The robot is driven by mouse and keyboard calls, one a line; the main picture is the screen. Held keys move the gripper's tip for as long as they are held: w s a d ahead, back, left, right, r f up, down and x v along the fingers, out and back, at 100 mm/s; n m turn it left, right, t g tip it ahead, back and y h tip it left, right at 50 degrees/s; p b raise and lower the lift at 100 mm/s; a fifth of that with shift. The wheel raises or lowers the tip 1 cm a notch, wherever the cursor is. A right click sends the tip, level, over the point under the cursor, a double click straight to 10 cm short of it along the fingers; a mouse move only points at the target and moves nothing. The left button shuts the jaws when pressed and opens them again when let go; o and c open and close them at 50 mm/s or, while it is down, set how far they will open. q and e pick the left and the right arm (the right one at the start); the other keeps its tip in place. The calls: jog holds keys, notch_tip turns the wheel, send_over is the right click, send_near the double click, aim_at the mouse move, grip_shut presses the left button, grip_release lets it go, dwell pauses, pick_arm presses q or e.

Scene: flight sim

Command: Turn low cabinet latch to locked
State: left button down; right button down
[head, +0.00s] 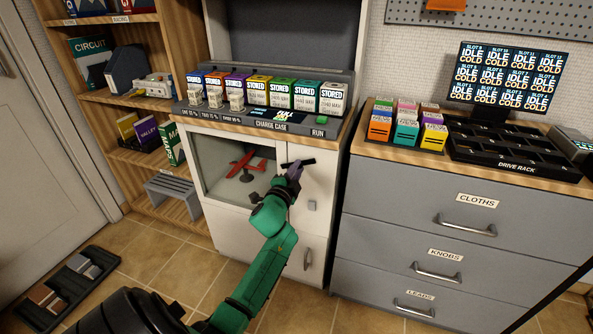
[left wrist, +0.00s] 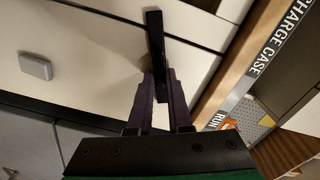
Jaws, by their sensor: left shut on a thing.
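The low cabinet (head: 320,170) is white and stands under the charge case, with a glazed front at its left. Its latch (head: 302,163) is a dark bar on the upper front, lying nearly level and slightly tilted in the head view. My left gripper (head: 293,173), on the green arm, is shut on the latch. In the left wrist view the latch (left wrist: 154,35) sticks out as a black bar from between the purple fingers of my left gripper (left wrist: 158,80). The fingers partly hide it. No locked or unlocked marking is readable. My right gripper does not show.
A small grey square piece (head: 312,205) sits on the cabinet front below the latch. A red model plane (head: 245,163) is behind the glass. The charge case (head: 270,125) overhangs above. Grey drawers (head: 450,245) stand close on the right, wooden shelves (head: 135,100) on the left.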

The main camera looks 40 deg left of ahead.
pick_arm(q)
jog(key=shift+f+m+b, duration=0.2)
jog(key=shift+m+b, duration=0.3)
jog(key=shift+m, duration=1.9)
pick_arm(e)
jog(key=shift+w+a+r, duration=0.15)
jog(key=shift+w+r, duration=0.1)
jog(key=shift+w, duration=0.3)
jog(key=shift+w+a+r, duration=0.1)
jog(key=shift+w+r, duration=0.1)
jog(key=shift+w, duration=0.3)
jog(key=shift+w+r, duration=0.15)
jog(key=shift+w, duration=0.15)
pick_arm(q)
jog(key=c, duration=0.8)
grip_release()
jog(key=shift+c, duration=0.2)
